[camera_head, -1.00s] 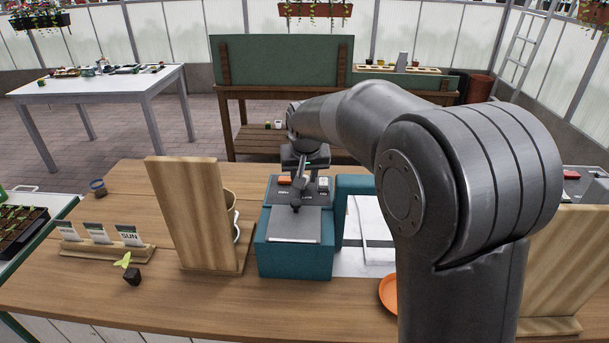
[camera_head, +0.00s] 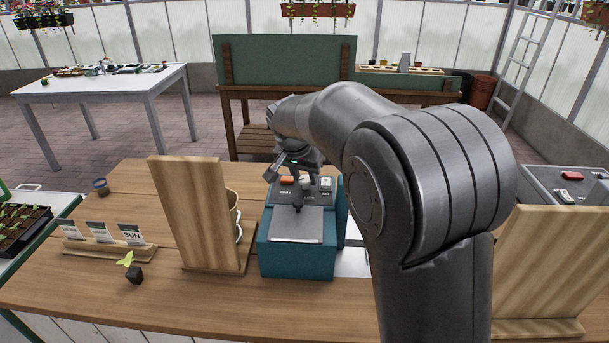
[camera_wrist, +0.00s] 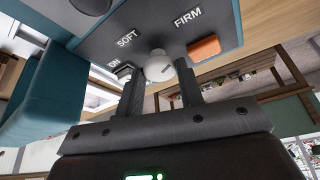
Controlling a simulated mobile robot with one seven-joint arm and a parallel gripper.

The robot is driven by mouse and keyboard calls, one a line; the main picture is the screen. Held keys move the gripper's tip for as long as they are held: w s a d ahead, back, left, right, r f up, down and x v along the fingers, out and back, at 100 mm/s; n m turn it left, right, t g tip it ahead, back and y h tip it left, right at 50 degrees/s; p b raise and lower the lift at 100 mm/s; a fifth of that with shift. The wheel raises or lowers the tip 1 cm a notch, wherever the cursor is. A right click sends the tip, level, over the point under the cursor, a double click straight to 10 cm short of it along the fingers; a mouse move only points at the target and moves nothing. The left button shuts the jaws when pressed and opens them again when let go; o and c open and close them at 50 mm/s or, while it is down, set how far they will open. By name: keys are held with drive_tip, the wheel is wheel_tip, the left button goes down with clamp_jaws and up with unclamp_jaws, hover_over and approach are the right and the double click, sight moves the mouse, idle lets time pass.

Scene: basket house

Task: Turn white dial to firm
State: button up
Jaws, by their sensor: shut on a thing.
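The teal machine (camera_head: 297,262) stands on the wooden table, with a dark sloped panel on top. In the wrist view the white dial (camera_wrist: 158,67) sits on that panel near the printed words SOFT and FIRM. My gripper (camera_wrist: 160,82) has a finger on each side of the dial and is shut on it. Which word the dial points at I cannot tell. An orange button (camera_wrist: 204,48) is beside FIRM. In the head view my gripper (camera_head: 304,180) is over the panel's back part.
A wooden upright board (camera_head: 195,215) with a white mug behind it stands left of the machine. Another wooden board (camera_head: 545,260) is at right. The front table strip is clear.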

drive_tip(key=o, duration=1)
drive_tip(key=shift+c, duration=0.2)
drive_tip(key=v, duration=1)
drive_tip(key=shift+r, duration=0.4)
drive_tip(key=shift+s, duration=0.1)
drive_tip(key=s+d+n+y, duration=0.2)
drive_tip(key=s+d+n, duration=0.1)
drive_tip(key=s+d, duration=1.6)
drive_tip(key=s+d+f, duration=0.1)
drive_tip(key=s+f, duration=0.2)
drive_tip(key=s, duration=0.2)
drive_tip(key=s+d+f+n+t, duration=0.1)
drive_tip(key=s+f, duration=0.2)
drive_tip(key=s, duration=0.2)
drive_tip(key=shift+s, duration=0.3)
